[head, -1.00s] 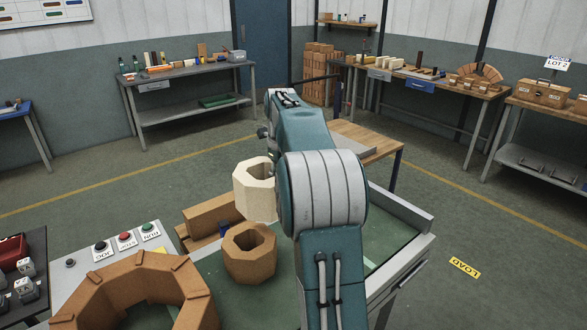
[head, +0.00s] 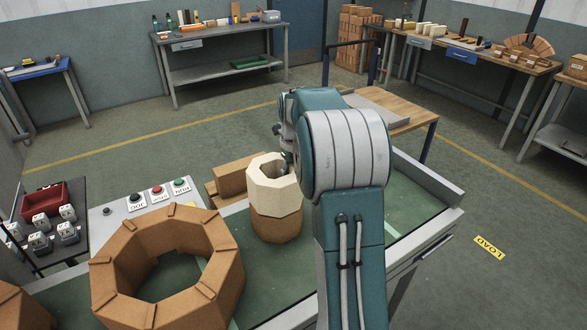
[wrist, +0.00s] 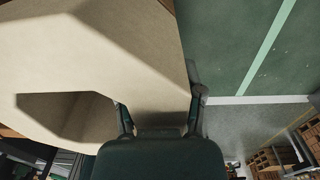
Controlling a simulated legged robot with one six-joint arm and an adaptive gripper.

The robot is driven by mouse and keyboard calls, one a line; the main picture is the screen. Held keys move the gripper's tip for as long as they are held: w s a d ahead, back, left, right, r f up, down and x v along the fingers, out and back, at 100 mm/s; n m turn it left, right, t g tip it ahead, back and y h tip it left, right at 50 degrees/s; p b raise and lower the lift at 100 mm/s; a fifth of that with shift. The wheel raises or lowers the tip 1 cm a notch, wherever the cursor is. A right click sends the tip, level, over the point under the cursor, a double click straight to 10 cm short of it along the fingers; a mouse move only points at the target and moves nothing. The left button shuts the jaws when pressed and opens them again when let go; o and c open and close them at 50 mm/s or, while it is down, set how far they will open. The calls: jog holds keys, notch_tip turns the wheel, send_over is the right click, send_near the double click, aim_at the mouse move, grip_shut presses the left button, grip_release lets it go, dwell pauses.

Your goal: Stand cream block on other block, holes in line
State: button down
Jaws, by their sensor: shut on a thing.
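The cream block (head: 273,181) is octagonal with an opening through it. In the head view it stands upright directly over the brown block (head: 277,224), with no clear gap between them. Their outer sides look roughly in line. The brown block's hole is hidden under the cream block, so I cannot tell how the holes line up. My gripper (wrist: 158,106) is shut on the cream block's wall, one finger on each side. The cream block (wrist: 90,60) fills much of the wrist view. In the head view my arm hides most of the gripper.
A large brown octagonal ring (head: 167,265) lies on the green worktop, front left. Brown bricks (head: 237,177) lie behind the blocks. A button panel (head: 158,198) and a red bin (head: 42,202) are at left. Green surface (head: 410,205) is clear right of my arm.

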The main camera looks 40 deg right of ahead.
jog(key=shift+f, duration=0.15)
jog(key=shift+c, duration=0.8)
grip_release()
jog(key=shift+a+f, duration=0.1)
notch_tip(320, 180, up, 13)
jog(key=shift+f, duration=0.15)
jog(key=s+a+r+n+t, duration=0.35)
jog(key=s+a+n, duration=0.75)
jog(key=a+n, duration=0.6)
jog(key=s+a+f+n+t, duration=0.1)
jog(key=s+a+f+n, duration=0.2)
jog(key=s+n, duration=0.4)
jog(key=s+a+f+n+t, duration=0.1)
jog(key=s+a+f+n, duration=0.3)
jog(key=s+n, duration=0.3)
jog(key=n, duration=0.5)
jog(key=shift+s+a+n, duration=0.2)
jog(key=shift+s+n, duration=0.1)
